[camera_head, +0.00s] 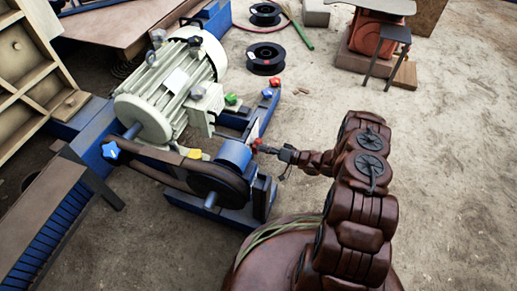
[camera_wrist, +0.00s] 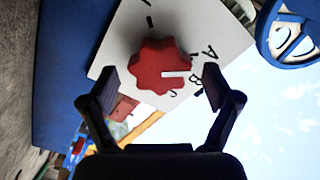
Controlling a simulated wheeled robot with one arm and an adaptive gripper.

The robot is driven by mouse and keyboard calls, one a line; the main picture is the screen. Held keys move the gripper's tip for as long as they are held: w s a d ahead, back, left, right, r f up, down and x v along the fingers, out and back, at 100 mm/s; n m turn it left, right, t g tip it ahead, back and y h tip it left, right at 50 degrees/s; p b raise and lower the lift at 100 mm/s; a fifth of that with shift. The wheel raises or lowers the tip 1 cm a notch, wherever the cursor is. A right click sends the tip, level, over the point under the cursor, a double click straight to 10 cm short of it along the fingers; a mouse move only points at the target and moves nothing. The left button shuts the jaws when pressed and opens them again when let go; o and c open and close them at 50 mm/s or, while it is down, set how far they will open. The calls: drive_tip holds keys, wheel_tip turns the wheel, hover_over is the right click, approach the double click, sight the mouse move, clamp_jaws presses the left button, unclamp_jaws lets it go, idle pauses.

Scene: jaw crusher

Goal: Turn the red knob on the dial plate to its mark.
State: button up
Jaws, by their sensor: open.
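The red knob (camera_wrist: 150,72) is lobed, with a white pointer line. It sits on the white dial plate (camera_wrist: 120,40), which carries black letters and tick marks. Which mark is the target, I cannot tell. My gripper (camera_wrist: 159,76) is open, one finger on each side of the knob, with gaps visible. In the head view the knob (camera_head: 256,144) is small, at the tip of my gripper (camera_head: 267,149).
Other coloured knobs include a green one (camera_head: 231,99) and a yellow one (camera_head: 194,154). Black spools (camera_head: 266,59) lie behind. Sandy ground at right is mostly clear.

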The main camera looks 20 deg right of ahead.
drive_tip(key=shift+x, duration=1.05)
drive_tip(key=c, duration=1.1)
